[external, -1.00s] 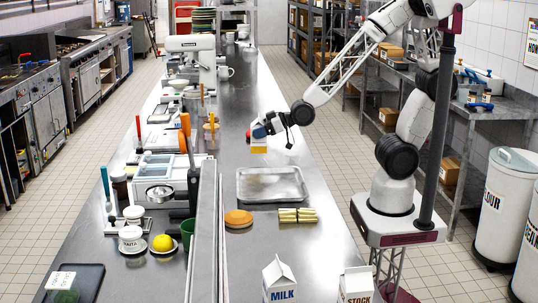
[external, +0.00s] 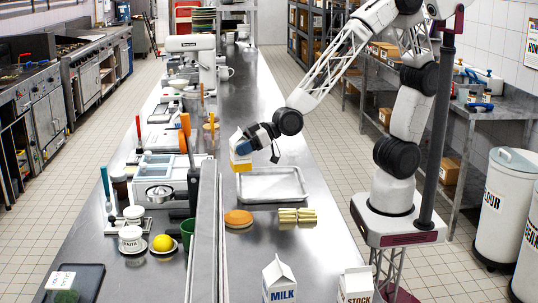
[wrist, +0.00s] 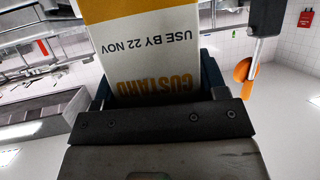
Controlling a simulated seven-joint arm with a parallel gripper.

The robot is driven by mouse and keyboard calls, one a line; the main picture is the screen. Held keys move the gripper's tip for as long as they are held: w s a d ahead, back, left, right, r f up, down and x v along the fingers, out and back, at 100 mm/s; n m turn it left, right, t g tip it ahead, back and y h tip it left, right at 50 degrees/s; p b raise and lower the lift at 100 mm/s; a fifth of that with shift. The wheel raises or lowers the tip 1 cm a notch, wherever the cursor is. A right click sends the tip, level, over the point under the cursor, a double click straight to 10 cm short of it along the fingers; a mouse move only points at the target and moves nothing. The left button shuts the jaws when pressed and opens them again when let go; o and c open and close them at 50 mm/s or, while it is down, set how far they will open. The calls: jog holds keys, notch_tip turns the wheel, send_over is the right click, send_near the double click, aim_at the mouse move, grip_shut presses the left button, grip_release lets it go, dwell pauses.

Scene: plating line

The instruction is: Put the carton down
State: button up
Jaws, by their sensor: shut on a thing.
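A white and orange-yellow carton (external: 240,154) is in my gripper (external: 246,146), held near the back left corner of the metal tray. It looks upright in the external view; I cannot tell whether its base touches anything. In the wrist view the carton (wrist: 152,45) fills the top middle, with "CUSTARD" and "USE BY 22 NOV" printed on it upside down. The jaws (wrist: 160,92) are shut on it, one at each side.
An empty metal tray (external: 272,198) lies in front of the carton. Milk (external: 280,280) and stock (external: 355,286) cartons stand at the front. A metal rail (external: 207,240) runs along the left.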

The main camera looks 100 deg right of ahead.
jog(key=s+a+n+g+y, duration=0.15)
jog(key=a+n+y, duration=0.25)
jog(key=a, duration=2.4)
jog(key=s+a+n+g+y, duration=0.1)
jog(key=s+a, duration=0.4)
jog(key=a, duration=0.6)
jog(key=s+a+n+g+y, duration=0.1)
jog(key=s+a, duration=0.4)
jog(key=a, duration=0.6)
jog(key=shift+r+n+y, duration=0.25)
jog(key=shift+n+y, duration=0.05)
jog(key=shift+y, duration=0.1)
jog(key=shift+f, duration=2)
jog(key=shift+f, duration=2)
jog(key=shift+f, duration=0.1)
